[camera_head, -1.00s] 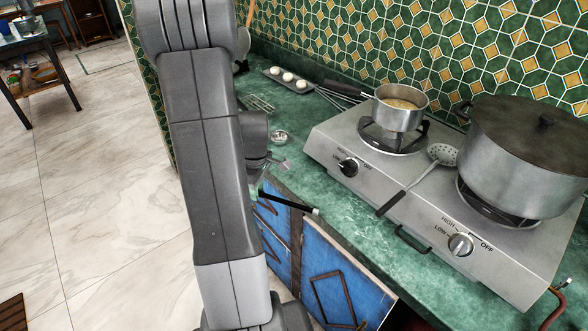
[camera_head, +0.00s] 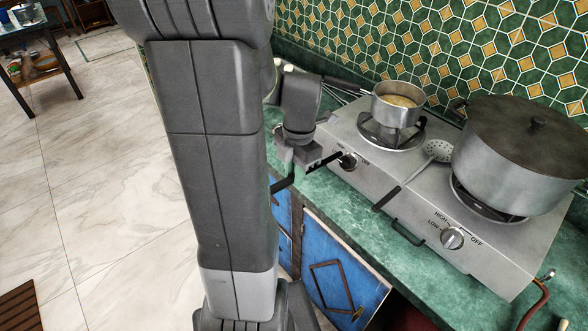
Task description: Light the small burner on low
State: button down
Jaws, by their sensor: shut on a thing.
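The gas hotplate (camera_head: 405,205) stands on the green counter. Its left burner (camera_head: 366,131) looks the smaller and carries a small saucepan (camera_head: 398,103); I see no flame under it. The left knob (camera_head: 348,162) is dark and partly hidden; I cannot read its setting. The right knob (camera_head: 452,238) is silvery, with HIGH, LOW and OFF around it. My gripper (camera_head: 306,157) is at the hotplate's left front corner, shut on a slim dark rod-like tool (camera_head: 326,161), perhaps a lighter. The tool's end overlaps the left knob in view; I cannot tell whether they touch.
A large lidded pot (camera_head: 515,160) covers the right burner. A skimmer (camera_head: 436,151) lies between the burners, its dark handle over the front edge. The saucepan's handle (camera_head: 344,85) points back left. The tiled wall is behind; a hose (camera_head: 532,305) is at front right.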

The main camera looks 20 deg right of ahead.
aim_at(343, 150)
jog(key=w+d, duration=0.2)
jog(key=d, duration=0.3)
jog(key=w+d+p, duration=0.1)
jog(key=w+d, duration=0.1)
jog(key=d, duration=0.4)
jog(key=w+d+f+p, duration=0.1)
jog(key=w+d, duration=0.1)
jog(key=d, duration=0.3)
jog(key=shift+w+d, duration=0.25)
jog(key=shift+w, duration=0.1)
jog(key=shift+w+d, duration=0.1)
jog(key=shift+d, duration=0.1)
jog(key=shift+w+d, duration=0.15)
jog(key=shift+d, duration=0.2)
jog(key=shift+s+a+r, duration=0.1)
jog(key=shift+s+a, duration=0.15)
jog(key=shift+a, duration=0.45)
jog(key=s+a, duration=0.2)
jog(key=a, duration=0.3)
jog(key=s+a+r+b, duration=0.1)
jog(key=s+a, duration=0.1)
jog(key=a, duration=0.3)
jog(key=s+a+r, duration=0.1)
jog(key=s+a, duration=0.1)
jog(key=a, duration=0.3)
jog(key=shift+s+a, duration=0.25)
jog(key=shift+a, duration=0.05)
